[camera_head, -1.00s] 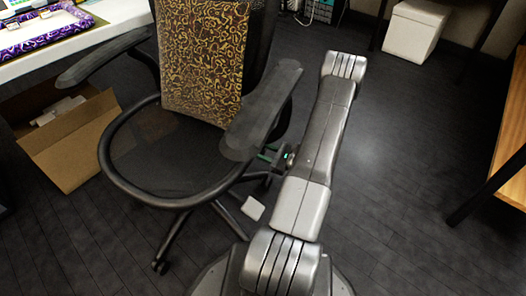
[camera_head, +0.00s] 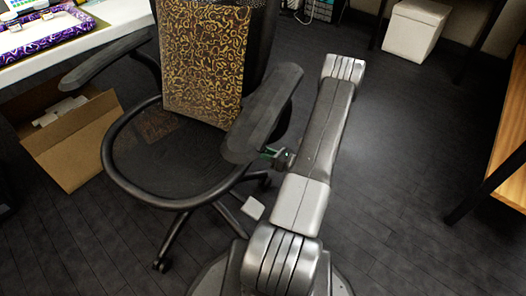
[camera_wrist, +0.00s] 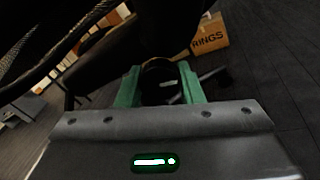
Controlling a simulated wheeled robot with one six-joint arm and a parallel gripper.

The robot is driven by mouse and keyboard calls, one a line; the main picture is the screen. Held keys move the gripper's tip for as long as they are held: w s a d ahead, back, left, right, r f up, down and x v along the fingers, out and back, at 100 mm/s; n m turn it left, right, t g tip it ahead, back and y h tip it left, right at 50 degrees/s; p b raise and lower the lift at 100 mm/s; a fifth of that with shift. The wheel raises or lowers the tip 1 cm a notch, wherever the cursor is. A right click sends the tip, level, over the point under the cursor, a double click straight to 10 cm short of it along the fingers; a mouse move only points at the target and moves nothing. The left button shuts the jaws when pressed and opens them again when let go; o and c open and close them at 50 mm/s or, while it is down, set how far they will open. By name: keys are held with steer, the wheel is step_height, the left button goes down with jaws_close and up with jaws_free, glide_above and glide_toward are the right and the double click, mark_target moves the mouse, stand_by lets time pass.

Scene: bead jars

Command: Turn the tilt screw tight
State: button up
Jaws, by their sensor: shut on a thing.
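A black office chair (camera_head: 165,160) stands left of my arm in the head view. My gripper (camera_head: 268,153) is at the chair's right side, below the armrest, and mostly hidden there. In the wrist view its two green fingers (camera_wrist: 160,90) are closed around a dark, rounded part, which I take to be the tilt screw (camera_wrist: 158,70). The part is in shadow, so its turn angle cannot be told. In the head view the screw cannot be made out.
A patterned gold-brown panel (camera_head: 205,60) leans on the chair's backrest. An open cardboard box (camera_head: 75,150) lies under the white desk (camera_head: 75,50). A wooden table (camera_head: 508,150) is at right. A box marked RINGS (camera_wrist: 210,38) shows in the wrist view. Floor right of my arm is clear.

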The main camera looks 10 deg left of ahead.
steer(key=shift+m, duration=0.3)
steer(key=o, duration=1)
steer(key=p+v, duration=0.3)
steer(key=v, duration=1)
steer(key=shift+d, duration=0.4)
steer(key=shift+s, duration=0.1)
